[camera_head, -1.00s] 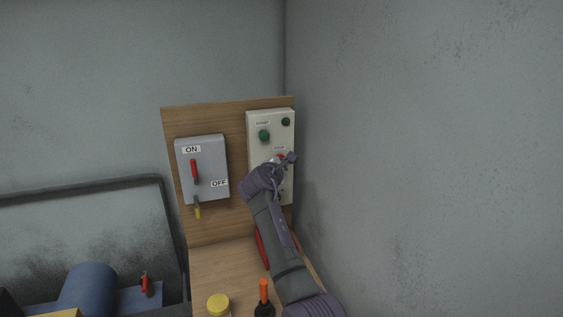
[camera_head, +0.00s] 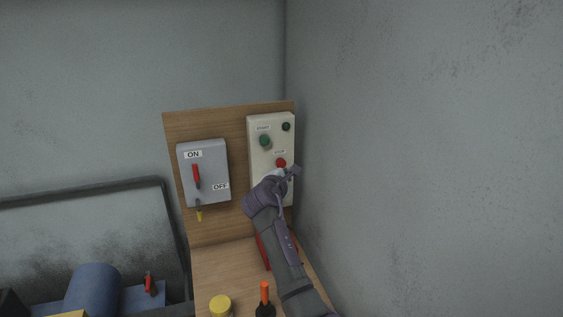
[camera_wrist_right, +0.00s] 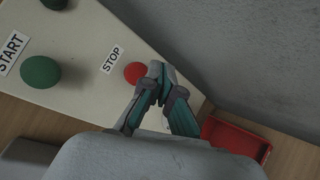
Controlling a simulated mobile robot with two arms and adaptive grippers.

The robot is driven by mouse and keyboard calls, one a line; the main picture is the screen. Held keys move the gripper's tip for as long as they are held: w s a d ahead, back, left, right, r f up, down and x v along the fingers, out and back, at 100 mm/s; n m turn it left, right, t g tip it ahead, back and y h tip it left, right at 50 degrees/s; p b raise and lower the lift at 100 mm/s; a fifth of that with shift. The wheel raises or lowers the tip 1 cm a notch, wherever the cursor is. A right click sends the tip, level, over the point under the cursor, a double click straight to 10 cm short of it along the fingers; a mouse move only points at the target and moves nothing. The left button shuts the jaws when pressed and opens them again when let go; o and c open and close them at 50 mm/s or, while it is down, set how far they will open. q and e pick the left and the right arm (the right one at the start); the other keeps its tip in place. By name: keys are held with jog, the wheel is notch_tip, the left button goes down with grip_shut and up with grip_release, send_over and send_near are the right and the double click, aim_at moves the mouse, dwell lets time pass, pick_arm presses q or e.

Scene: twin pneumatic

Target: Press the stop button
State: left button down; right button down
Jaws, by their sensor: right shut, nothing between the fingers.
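The red stop button (camera_head: 281,163) sits on the cream control box (camera_head: 257,180) under a "STOP" label. In the right wrist view the red button (camera_wrist_right: 134,73) shows beside the fingertips, with the "STOP" label to its left. My right gripper (camera_wrist_right: 157,72) is shut and empty. Its tips are very close to the button's right side and overlap its edge in the wrist view; I cannot tell if they touch it. In the head view my right gripper (camera_head: 290,172) is just below the button. My left gripper is not in view.
A green start button (camera_head: 265,141) and a green lamp (camera_head: 286,127) are higher on the box. A grey switch box (camera_head: 214,165) with a red lever is to the left. A grey wall (camera_head: 420,160) stands close on the right. A red tray (camera_wrist_right: 235,138) lies below.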

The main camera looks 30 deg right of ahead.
jog(key=s+p, duration=0.2)
jog(key=s, duration=0.1)
jog(key=shift+s+a+r, duration=0.1)
jog(key=shift+s+a, duration=0.2)
jog(key=shift+a, duration=0.1)
